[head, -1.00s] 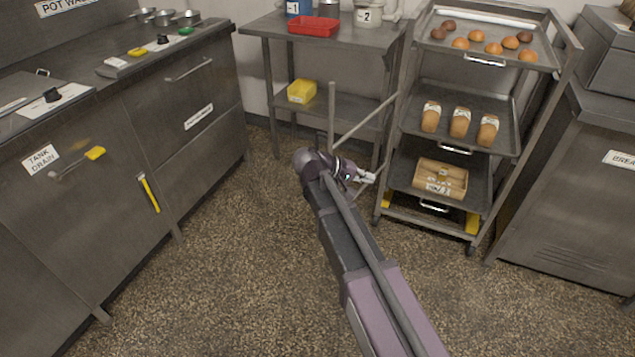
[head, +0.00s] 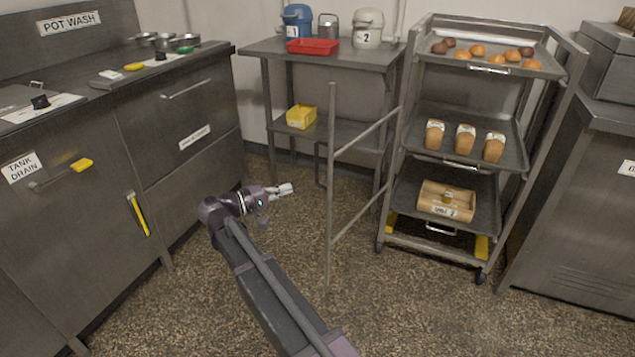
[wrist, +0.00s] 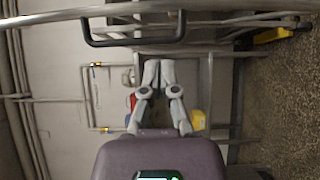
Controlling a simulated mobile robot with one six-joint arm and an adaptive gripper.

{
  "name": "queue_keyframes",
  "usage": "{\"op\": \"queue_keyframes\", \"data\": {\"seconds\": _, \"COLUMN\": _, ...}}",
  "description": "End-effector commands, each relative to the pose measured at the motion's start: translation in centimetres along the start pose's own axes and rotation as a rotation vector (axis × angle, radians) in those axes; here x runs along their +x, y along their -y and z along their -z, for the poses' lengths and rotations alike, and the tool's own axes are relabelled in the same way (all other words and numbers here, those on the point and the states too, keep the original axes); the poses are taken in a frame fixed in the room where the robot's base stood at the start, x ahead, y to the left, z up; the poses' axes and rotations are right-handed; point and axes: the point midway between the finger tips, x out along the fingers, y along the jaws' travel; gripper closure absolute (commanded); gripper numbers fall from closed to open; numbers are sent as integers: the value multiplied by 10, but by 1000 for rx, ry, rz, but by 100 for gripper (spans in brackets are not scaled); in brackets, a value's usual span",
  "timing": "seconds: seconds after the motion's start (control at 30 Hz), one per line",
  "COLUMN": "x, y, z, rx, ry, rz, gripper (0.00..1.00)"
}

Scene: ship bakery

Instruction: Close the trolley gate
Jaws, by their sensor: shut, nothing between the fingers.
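The trolley (head: 405,170) stands at the back right, with its trays facing me. Its gate (head: 331,200), a grey tubular frame with an upright and two cross bars, stands open, swung out from the trolley's left post towards me and the left. My gripper (head: 287,189) is shut and empty. In the head view it is to the left of the gate's upright, apart from it in the picture and pointing right. In the wrist view the shut fingers (wrist: 158,75) show with nothing between them; a metal bar crosses the top, and I cannot tell which part it is.
A steel table (head: 345,55) with a red tray (head: 313,47) stands behind the gate; a yellow box (head: 301,116) is on its lower shelf. The pot wash counter (head: 180,110) lines the left. Buns, loaves and a bread box (head: 446,201) fill the trolley. Floor in front is clear.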

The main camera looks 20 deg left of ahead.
Motion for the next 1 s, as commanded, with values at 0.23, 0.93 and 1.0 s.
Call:
{"op": "queue_keyframes", "data": {"seconds": 0.23, "x": 2, "y": 0, "z": 0, "rx": 0, "ry": 0, "rz": 1, "gripper": 100}}
{"op": "queue_keyframes", "data": {"seconds": 0.93, "x": 78, "y": 0, "z": 0, "rx": 0, "ry": 1, "rz": 2, "gripper": 100}}
{"op": "queue_keyframes", "data": {"seconds": 1.0, "x": 85, "y": 0, "z": 0, "rx": 0, "ry": 0, "rz": 2, "gripper": 100}}
